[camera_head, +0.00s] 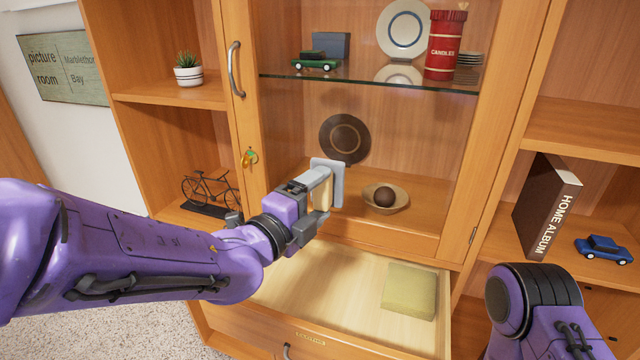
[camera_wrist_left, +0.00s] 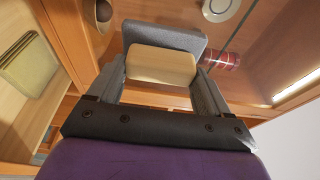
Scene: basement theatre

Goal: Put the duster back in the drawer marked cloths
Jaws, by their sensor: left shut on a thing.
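The duster (camera_head: 338,182), a grey pad with a tan block for a handle, is held in the air in front of the cabinet's glass section. My left gripper (camera_head: 317,203) is shut on its tan block. The left wrist view shows the block of the duster (camera_wrist_left: 160,64) between both fingers, with the grey pad beyond. Below stands a pulled-out drawer (camera_head: 340,290) with a small label (camera_head: 311,339) on its front, too small to read. The duster is above the drawer's back part, apart from it. My right gripper is out of view; only part of that arm shows.
A folded yellow-green cloth (camera_head: 409,291) lies at the drawer's right; the drawer's middle is bare. Above are a wooden bowl (camera_head: 386,206) with a dark ball, a brown plate (camera_head: 344,139) and a glass shelf (camera_head: 370,84). A key (camera_head: 249,157) hangs left of the glass section.

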